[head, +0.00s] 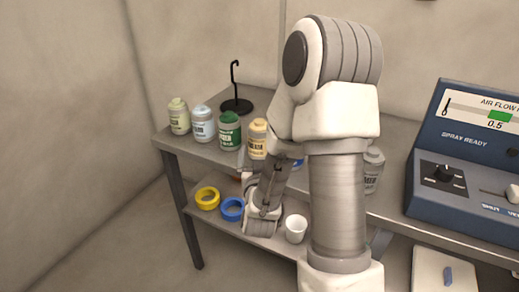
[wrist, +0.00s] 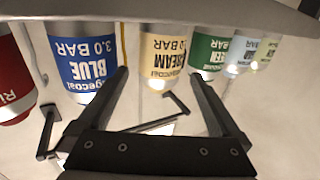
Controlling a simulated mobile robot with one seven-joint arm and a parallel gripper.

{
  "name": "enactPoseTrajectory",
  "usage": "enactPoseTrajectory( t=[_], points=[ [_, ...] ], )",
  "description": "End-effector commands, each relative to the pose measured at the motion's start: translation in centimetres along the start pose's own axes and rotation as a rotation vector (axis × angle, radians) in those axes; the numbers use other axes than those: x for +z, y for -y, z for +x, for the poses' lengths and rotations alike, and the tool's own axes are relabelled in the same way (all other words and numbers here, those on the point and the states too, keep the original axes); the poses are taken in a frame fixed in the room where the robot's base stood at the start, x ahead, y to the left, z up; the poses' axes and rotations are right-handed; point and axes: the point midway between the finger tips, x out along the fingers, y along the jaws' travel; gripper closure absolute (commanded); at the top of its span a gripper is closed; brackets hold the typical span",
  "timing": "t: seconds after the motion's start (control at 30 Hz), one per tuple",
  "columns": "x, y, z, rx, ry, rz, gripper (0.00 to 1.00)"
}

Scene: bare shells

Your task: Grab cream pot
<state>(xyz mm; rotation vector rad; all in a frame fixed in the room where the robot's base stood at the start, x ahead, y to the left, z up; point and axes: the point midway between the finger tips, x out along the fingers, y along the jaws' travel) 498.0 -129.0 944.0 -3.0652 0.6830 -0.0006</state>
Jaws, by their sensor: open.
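The cream pot (head: 257,140) stands upright on the table top in the head view, just left of my arm, with a pale yellow lid and a cream label. In the wrist view, which appears upside down, the cream pot (wrist: 163,60) is ahead of my gripper (wrist: 158,76), lined up with the gap between the two black fingers. The fingers are spread and nothing is held. I cannot tell whether the fingertips reach past the pot's front. In the head view my arm hides most of the gripper.
The green pot (head: 229,131) and blue pot (wrist: 82,62) flank the cream one closely. A light blue pot (head: 203,124), a pale green pot (head: 179,116) and a black hook stand (head: 236,104) are farther left. A spray console (head: 465,165) stands right. Yellow tape (head: 207,198) lies on the lower shelf.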

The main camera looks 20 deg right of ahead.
Motion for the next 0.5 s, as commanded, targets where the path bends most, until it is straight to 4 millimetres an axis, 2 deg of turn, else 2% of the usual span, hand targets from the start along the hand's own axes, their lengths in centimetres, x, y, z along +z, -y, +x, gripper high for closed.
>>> enactPoseTrajectory(
  t=[0.1, 0.2, 0.37, 0.5],
  points=[
    [0.2, -0.1, 0.3, 0.000, -0.003, -0.001, 0.00],
    [0.0, 0.0, 1.7, 0.000, -0.001, 0.000, 0.00],
    [-0.1, 0.0, 2.7, -0.001, 0.000, -0.001, 0.00],
    [-0.2, -0.1, 4.3, 0.001, 0.000, 0.001, 0.00]
  ],
)
